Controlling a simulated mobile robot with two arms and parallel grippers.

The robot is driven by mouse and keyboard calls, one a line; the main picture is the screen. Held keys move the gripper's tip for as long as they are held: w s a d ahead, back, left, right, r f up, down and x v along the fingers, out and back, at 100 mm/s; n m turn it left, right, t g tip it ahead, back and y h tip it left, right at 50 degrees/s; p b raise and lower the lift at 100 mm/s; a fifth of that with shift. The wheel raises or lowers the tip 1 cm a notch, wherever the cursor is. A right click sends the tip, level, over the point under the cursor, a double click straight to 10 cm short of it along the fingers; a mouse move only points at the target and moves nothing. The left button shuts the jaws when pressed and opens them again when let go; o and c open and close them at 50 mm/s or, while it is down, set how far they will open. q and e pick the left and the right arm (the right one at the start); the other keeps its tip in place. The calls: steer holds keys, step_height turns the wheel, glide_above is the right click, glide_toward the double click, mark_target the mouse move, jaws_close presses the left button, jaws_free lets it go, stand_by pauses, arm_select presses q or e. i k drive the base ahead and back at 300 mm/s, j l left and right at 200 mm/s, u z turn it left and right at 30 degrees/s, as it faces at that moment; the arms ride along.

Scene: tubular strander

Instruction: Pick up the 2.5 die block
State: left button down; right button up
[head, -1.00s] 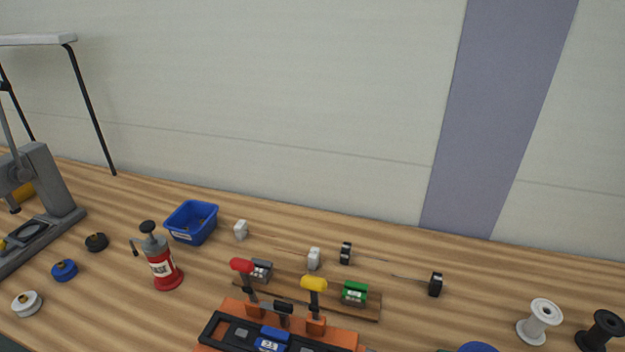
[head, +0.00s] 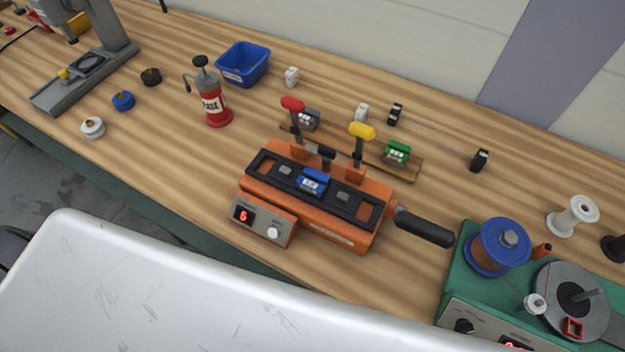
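Three die blocks show in the head view; their labels are too small to read surely, so I cannot tell which is the 2.5. A blue block (head: 312,181) sits in the black top of an orange machine (head: 345,236). A grey block (head: 308,119) and a green block (head: 396,153) sit on a wooden rack (head: 408,171) behind the machine. The machine's red-knobbed lever (head: 294,118) and yellow-knobbed lever (head: 360,146) stand upright between the blue block and the rack. Neither of my grippers is in view.
A red grease pump (head: 214,104) and blue bin (head: 243,66) stand at the back left. A black handle (head: 424,228) sticks out right, towards a green spool machine (head: 455,287). A pale scratched surface (head: 150,285) fills the bottom left. Bench between pump and orange machine is clear.

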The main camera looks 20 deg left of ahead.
mark_target(314, 182)
steer(key=k+j, duration=0.1)
steer(key=j, duration=0.4)
steer(key=k+j, duration=0.1)
steer(key=j, duration=0.95)
steer(key=k+j+u, duration=0.1)
steer(key=j, duration=0.45)
steer(key=k, duration=0.05)
